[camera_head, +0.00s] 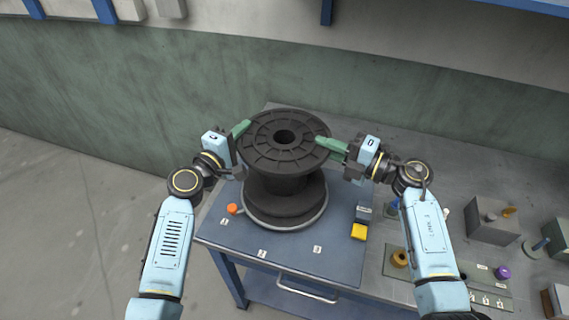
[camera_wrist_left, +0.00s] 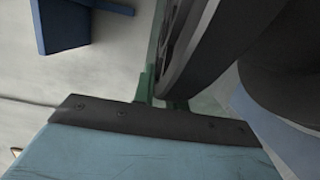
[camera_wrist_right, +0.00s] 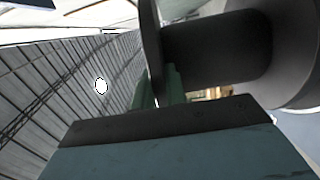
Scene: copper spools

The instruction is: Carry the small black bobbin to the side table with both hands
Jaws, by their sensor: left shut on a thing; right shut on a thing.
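The black bobbin (camera_head: 284,160) stands upright in the middle of the head view, over the blue table top (camera_head: 290,255). Its top flange is wide and ribbed with a centre hole. Its lower flange is down at a pale round rim (camera_head: 290,222); I cannot tell whether it touches. My left gripper (camera_head: 240,130) is shut on the left edge of the top flange. My right gripper (camera_head: 333,147) is shut on the right edge. The flange also shows between the fingers in the left wrist view (camera_wrist_left: 190,50) and in the right wrist view (camera_wrist_right: 152,45).
An orange knob (camera_head: 232,209) and a yellow block (camera_head: 358,231) are on the blue top near the bobbin. A grey bench (camera_head: 440,160) to the right holds a metal block (camera_head: 492,222), a copper-coloured spool (camera_head: 400,258) and a purple knob (camera_head: 502,272). A green wall is behind. Open floor lies left.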

